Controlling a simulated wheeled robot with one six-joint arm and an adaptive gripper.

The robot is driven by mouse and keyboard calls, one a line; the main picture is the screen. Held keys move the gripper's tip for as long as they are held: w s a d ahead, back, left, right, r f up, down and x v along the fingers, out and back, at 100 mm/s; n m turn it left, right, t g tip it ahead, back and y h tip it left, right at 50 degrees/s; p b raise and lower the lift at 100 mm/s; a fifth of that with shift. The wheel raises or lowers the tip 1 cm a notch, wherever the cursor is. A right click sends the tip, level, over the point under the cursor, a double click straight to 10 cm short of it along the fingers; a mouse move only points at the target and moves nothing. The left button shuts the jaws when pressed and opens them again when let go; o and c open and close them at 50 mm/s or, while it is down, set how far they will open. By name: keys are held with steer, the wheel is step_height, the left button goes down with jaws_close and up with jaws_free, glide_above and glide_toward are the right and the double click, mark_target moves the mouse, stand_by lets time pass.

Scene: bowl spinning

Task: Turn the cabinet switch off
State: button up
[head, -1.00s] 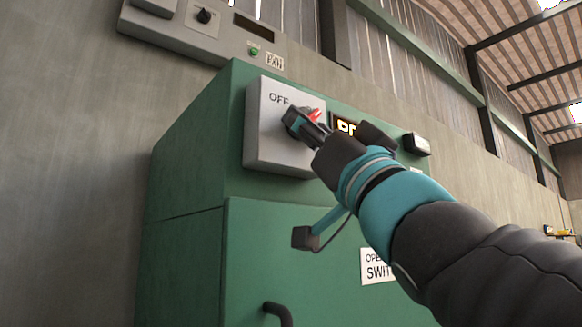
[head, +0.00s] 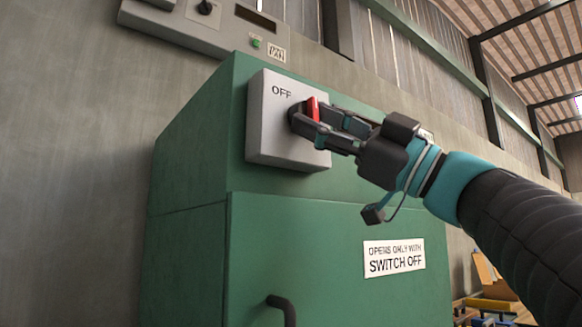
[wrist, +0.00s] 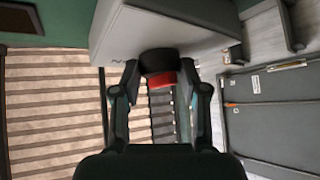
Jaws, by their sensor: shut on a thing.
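The green cabinet (head: 190,200) has a grey switch box (head: 266,135) on its upper front, marked OFF at the top left. A rotary switch with a red handle (head: 312,107) sits on the box's face. My gripper (head: 312,125) reaches in from the right and its fingers are shut on the red handle. In the wrist view the red handle (wrist: 161,80) and its dark round base (wrist: 158,60) lie between the two fingertips. The fingers hide part of the handle in the head view, so its exact pointing direction is hard to tell.
A sign (head: 394,258) on the cabinet door reads "OPENS ONLY WITH SWITCH OFF". A dark door handle (head: 281,308) is below the box. A grey wall panel (head: 205,28) with a knob is above. Clutter (head: 487,295) stands at the lower right.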

steer(key=shift+w+d+r+n+g+h, duration=0.15)
steer(key=shift+n+g+h, duration=0.45)
steer(key=shift+n+g, duration=0.7)
steer(key=shift+s+r+n+g+h, duration=0.15)
steer(key=shift+n+g+h, duration=0.5)
steer(key=shift+n, duration=1.2)
steer(key=shift+w+d+r+n+g+h, duration=0.2)
steer(key=shift+n+g+h, duration=0.35)
steer(key=shift+n+g, duration=0.75)
steer(key=shift+s+a+r+n+t, duration=0.15)
steer(key=shift+n+t, duration=0.1)
steer(key=shift+n, duration=0.2)
steer(key=o, duration=1.1)
steer(key=shift+o, duration=0.2)
steer(key=v, duration=1.2)
steer(key=shift+r, duration=0.1)
